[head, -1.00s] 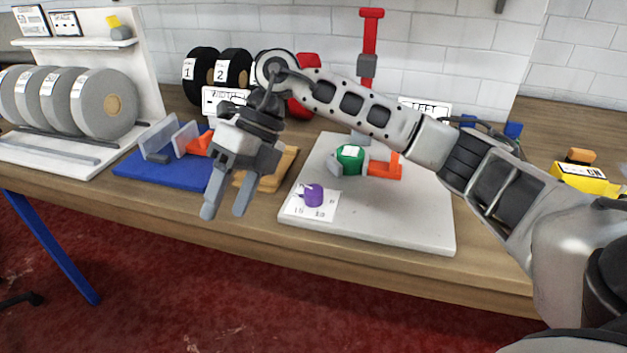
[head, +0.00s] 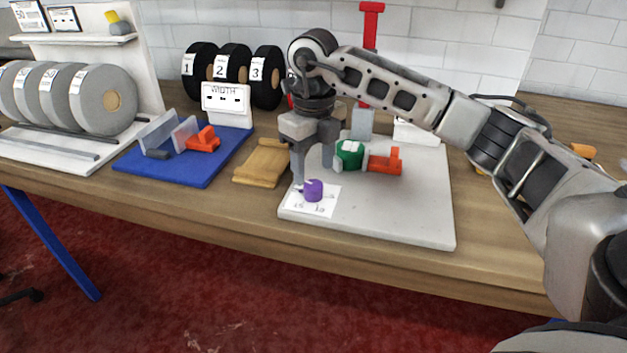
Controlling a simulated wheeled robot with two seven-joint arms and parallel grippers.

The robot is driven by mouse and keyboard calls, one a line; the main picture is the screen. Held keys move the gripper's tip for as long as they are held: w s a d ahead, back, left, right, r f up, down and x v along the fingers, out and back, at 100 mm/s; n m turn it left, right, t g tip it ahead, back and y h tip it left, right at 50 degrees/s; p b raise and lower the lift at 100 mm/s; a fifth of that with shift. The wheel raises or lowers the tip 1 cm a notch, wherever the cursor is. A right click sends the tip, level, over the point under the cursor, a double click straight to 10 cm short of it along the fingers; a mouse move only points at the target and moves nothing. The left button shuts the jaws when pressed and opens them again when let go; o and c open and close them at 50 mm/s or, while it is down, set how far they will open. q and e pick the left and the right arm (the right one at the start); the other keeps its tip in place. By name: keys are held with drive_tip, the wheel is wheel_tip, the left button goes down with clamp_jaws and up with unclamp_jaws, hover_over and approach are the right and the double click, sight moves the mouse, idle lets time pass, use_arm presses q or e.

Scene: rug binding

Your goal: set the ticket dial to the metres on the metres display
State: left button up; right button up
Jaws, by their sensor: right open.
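The ticket dial is a purple knob (head: 314,190) on a white card (head: 322,205) with printed numbers, at the front left corner of a grey board (head: 400,222). My right gripper (head: 312,182) is open and points down just behind and left of the knob. One finger reaches down beside the knob's left side; I cannot tell whether it touches. The numbers on the card are too small to read fully. I cannot make out a metres display; a white sign (head: 415,132) behind the board is mostly hidden by my right arm. My left gripper is not in view.
A green round part (head: 349,154) and an orange block (head: 385,163) stand on the board behind the knob. A red post (head: 371,30) rises behind. A wooden block (head: 264,163), a blue tray (head: 190,172), black rolls (head: 234,68) and grey rolls (head: 103,101) are to the left.

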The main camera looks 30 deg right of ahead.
sight(313, 184)
drive_tip(key=shift+f, duration=2.2)
drive_tip(key=shift+c, duration=0.3)
drive_tip(key=c, duration=0.9)
